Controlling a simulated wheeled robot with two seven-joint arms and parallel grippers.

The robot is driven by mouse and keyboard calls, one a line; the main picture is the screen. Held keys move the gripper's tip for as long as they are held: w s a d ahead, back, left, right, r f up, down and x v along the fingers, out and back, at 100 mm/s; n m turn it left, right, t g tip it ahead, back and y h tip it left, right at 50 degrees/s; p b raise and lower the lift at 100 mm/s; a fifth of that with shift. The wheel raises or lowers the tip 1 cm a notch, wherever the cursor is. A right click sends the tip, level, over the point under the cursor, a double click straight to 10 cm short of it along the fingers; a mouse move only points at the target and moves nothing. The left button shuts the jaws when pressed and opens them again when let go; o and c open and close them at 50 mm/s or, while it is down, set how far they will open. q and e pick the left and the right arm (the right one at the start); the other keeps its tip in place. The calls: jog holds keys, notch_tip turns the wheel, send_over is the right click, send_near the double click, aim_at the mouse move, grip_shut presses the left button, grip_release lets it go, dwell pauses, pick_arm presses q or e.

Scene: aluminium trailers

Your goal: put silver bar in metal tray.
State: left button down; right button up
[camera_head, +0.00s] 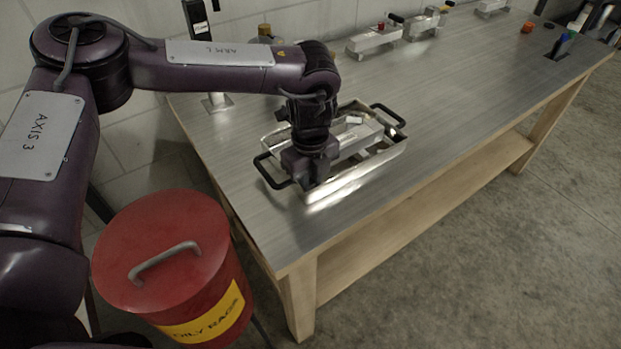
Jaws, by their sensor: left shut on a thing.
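The metal tray (372,167) is a shiny shallow rectangular tray with black handles at its two ends, standing near the front left of the metal-topped table. My left gripper (312,184) points down over the tray's near left part. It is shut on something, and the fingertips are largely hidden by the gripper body. A silver bar (358,137) shows inside the tray's outline, right behind the gripper, with a small pale patch on top. I cannot tell whether the bar rests on the tray floor. My right gripper is not in view.
A red bin with a lid (160,250) stands on the floor left of the table (440,130). Several metal blocks (374,38) line the table's back edge. The tabletop right of the tray is clear.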

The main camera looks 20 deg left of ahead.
pick_arm(q)
jog(key=c, duration=1.6)
grip_release()
jog(key=shift+r, duration=0.1)
notch_tip(320, 180, up, 12)
